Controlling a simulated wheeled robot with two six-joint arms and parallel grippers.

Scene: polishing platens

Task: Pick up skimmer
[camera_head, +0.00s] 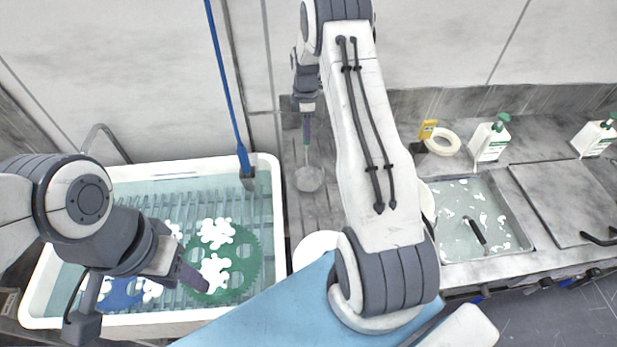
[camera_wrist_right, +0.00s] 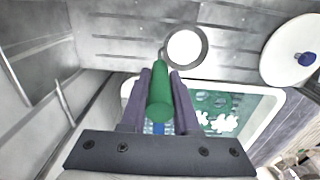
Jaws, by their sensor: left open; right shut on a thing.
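The skimmer has a green handle (camera_wrist_right: 160,95) and a round head (camera_head: 309,179) at its lower end. My right gripper (camera_head: 307,112) is shut on the handle, high near the back wall. The skimmer hangs head down beside the white tub's right side, apart from it. In the right wrist view the handle sits between the fingers of my right gripper (camera_wrist_right: 158,88), with the ring-shaped head (camera_wrist_right: 185,47) beyond. My left gripper (camera_head: 186,270) is open over the front of the tub; its fingers partly overlap in view.
The white tub (camera_head: 277,215) holds water, a slatted rack, a green toothed disc (camera_head: 247,265), a blue disc (camera_head: 122,298) and white pieces. A blue-handled tool (camera_head: 230,100) leans at its back edge. A sink (camera_head: 455,245) and bottles (camera_head: 491,140) stand right.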

